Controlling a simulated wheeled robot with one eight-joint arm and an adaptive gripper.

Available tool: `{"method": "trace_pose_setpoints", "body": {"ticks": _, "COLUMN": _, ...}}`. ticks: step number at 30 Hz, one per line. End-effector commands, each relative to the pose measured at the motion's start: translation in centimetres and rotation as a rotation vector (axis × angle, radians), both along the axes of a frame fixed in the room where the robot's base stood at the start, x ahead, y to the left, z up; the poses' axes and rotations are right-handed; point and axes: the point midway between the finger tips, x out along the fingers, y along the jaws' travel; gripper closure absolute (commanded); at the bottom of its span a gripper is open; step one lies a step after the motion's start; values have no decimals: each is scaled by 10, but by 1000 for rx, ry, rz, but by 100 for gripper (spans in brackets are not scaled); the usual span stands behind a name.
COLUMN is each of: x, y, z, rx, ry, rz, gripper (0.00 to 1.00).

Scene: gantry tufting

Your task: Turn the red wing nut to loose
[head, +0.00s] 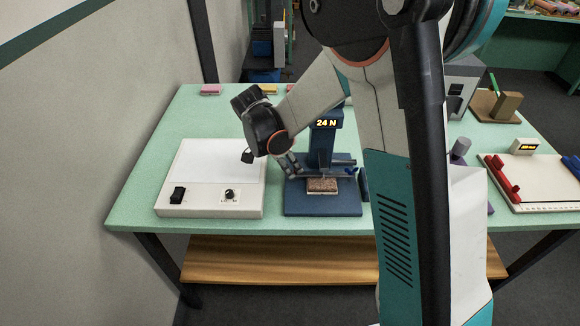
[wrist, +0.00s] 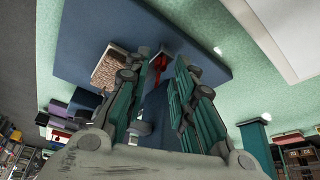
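The red wing nut (wrist: 158,62) shows in the wrist view as a small red shape in front of the blue tufting gantry. My gripper (wrist: 161,64) is open, its two teal fingers apart with the wing nut between or just beyond their tips; contact cannot be told. In the head view my gripper (head: 287,163) reaches down at the left side of the blue gantry (head: 293,206), and I cannot make out the wing nut there. A brown tufted sample (head: 322,185) lies on the gantry's base; it also shows in the wrist view (wrist: 108,71). The gantry's display (head: 326,123) reads 24 N.
A white light box (head: 212,154) with a switch and knob stands left of the gantry on the green table (head: 150,160). At the right are a white board with red clamps (head: 502,178) and a wooden block (head: 505,105). My arm hides the middle right.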

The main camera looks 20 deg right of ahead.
Motion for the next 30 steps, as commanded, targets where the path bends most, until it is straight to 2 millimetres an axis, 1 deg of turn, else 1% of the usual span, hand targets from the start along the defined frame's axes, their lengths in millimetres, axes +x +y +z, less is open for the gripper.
{"method": "trace_pose_setpoints", "body": {"ticks": 8, "x": 0, "y": 0, "z": -1, "rx": 0, "ry": 0, "rz": 0, "gripper": 77}}
{"method": "trace_pose_setpoints", "body": {"ticks": 9, "x": 0, "y": 0, "z": -1, "rx": 0, "ry": 0, "rz": 0, "gripper": 86}}
{"method": "trace_pose_setpoints", "body": {"ticks": 11, "x": 0, "y": 0, "z": -1, "rx": 0, "ry": 0, "rz": 0, "gripper": 99}}
{"method": "trace_pose_setpoints", "body": {"ticks": 23, "x": 0, "y": 0, "z": -1, "rx": 0, "ry": 0, "rz": 10, "gripper": 100}}
{"method": "trace_pose_setpoints", "body": {"ticks": 30, "x": -1, "y": -1, "z": -1, "rx": 0, "ry": -1, "rz": 94, "gripper": 100}}
